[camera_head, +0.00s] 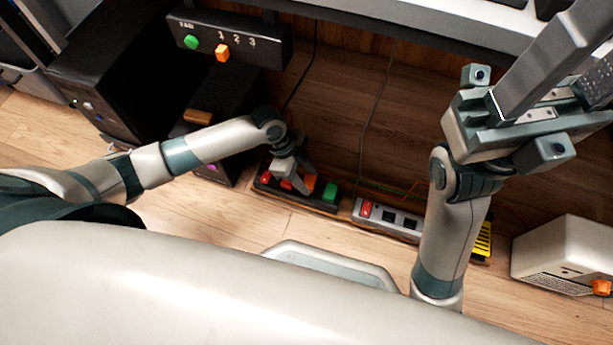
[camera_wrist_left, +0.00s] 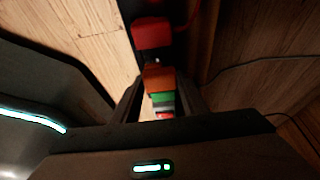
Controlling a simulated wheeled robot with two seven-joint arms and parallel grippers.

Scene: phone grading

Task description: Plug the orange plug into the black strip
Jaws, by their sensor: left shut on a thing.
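The black strip (camera_head: 312,203) lies on the floor near the wall. A red piece, an orange plug (camera_head: 309,182) and a green plug (camera_head: 330,191) show along it. My left gripper (camera_head: 293,181) reaches down to the strip from above and is shut on the orange plug. In the left wrist view the orange plug (camera_wrist_left: 158,78) sits between the fingers, in line with a red plug (camera_wrist_left: 152,34) and the green plug (camera_wrist_left: 163,98). The fingers hide its contact with the strip. My right gripper (camera_head: 585,60) is raised at the upper right, fingers apart, with nothing seen between them.
A grey strip (camera_head: 401,232) with a red switch lies right of the black strip, beside a yellow item (camera_head: 482,240). A white box (camera_head: 565,255) stands at the far right. A black numbered panel (camera_head: 262,50) hangs at the back. Thin cables run down the wall.

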